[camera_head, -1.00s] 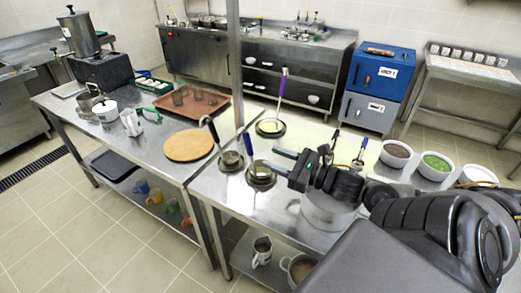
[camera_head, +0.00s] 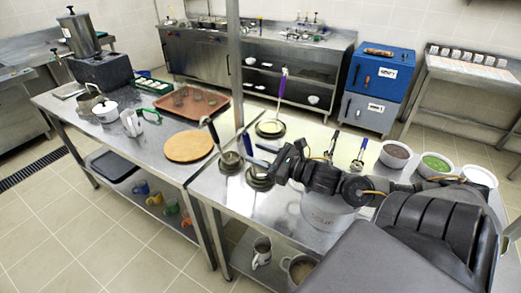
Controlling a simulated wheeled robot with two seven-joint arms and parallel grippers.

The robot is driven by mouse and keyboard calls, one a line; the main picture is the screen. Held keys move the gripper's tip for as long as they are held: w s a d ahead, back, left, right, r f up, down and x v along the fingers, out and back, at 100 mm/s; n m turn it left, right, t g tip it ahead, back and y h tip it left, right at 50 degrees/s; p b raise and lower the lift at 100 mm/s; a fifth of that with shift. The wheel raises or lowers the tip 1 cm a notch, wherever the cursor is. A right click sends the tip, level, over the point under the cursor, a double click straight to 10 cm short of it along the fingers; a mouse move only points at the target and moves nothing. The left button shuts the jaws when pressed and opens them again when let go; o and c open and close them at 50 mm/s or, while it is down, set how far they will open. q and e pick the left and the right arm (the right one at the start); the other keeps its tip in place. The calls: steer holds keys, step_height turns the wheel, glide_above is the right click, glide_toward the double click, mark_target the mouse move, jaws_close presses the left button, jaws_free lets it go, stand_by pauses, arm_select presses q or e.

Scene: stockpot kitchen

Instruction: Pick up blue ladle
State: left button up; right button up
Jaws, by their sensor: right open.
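The blue ladle (camera_head: 246,145) has a dark blue handle that leans up to the left from a round metal holder (camera_head: 259,178) on the steel table. My right gripper (camera_head: 263,157) is open, its fingers pointing left, at the lower part of the blue handle. The fingers and the ladle overlap in the picture, so I cannot tell whether they touch. The gripper partly hides the ladle's lower shaft and the holder. My left gripper is not in view.
A black-handled ladle (camera_head: 212,135) stands just left, and a purple-handled ladle (camera_head: 283,88) stands behind. A round wooden board (camera_head: 190,146) lies to the left. Bowls (camera_head: 396,154) stand at the right.

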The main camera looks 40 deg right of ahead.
mark_target(253, 151)
steer(key=shift+w, duration=0.1)
steer(key=p+x, duration=0.1)
steer(key=x, duration=0.3)
steer(key=shift+w+r, duration=0.1)
steer(key=shift+w, duration=0.1)
steer(key=shift+w+a, duration=0.15)
steer(key=shift+w, duration=0.25)
jaws_close()
